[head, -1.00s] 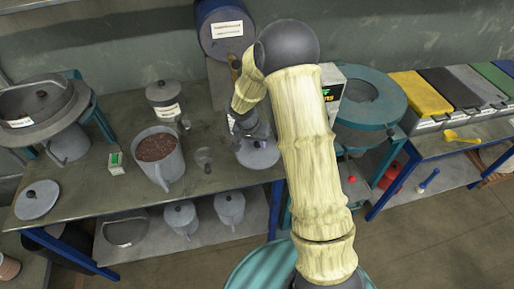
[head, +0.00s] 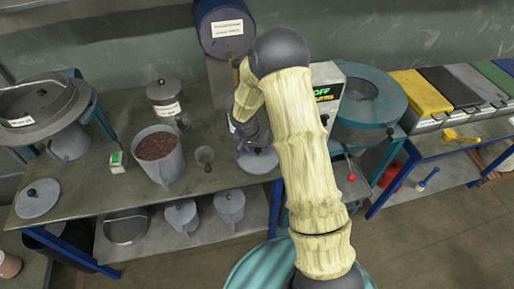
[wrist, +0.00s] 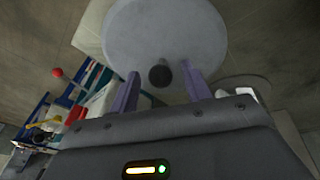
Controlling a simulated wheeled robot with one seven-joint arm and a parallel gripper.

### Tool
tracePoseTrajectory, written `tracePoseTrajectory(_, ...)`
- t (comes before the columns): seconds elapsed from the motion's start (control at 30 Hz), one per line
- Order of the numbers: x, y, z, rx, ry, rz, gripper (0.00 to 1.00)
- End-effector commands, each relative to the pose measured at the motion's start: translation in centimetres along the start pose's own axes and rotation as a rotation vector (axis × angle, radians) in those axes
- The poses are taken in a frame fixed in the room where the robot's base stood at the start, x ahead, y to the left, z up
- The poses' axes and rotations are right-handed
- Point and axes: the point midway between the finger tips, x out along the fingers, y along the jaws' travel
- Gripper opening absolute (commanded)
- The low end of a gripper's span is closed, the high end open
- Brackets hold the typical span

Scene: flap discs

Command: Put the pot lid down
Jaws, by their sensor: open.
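A round grey pot lid (wrist: 165,35) with a dark knob (wrist: 160,75) fills the top of the wrist view. My gripper (wrist: 161,72) is open, with one finger on each side of the knob and gaps between. In the head view the lid (head: 263,161) shows at the right end of the metal table, below my gripper (head: 248,143). My wrist hides part of it, and its contact with the table is hard to judge. A grey pot (head: 170,172) with brown contents stands uncovered to the left. Another grey lid (head: 38,199) lies at the table's left end.
A small funnel-like cup (head: 205,158) stands left of my gripper. A lidded canister (head: 163,92) and a blue drum (head: 222,42) are behind. A teal machine (head: 372,120) is right. Bare table (head: 105,185) shows at the front left.

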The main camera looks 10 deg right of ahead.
Motion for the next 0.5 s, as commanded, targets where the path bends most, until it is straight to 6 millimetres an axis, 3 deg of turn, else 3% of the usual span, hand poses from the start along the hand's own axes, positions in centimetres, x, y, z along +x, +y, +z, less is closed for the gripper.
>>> tracePoseTrajectory(0.23,-0.9,0.0,-0.2,0.001,0.003,-0.002,0.48)
tracePoseTrajectory(0.5,-5.6,0.0,-0.2,0.002,0.005,-0.003,0.48)
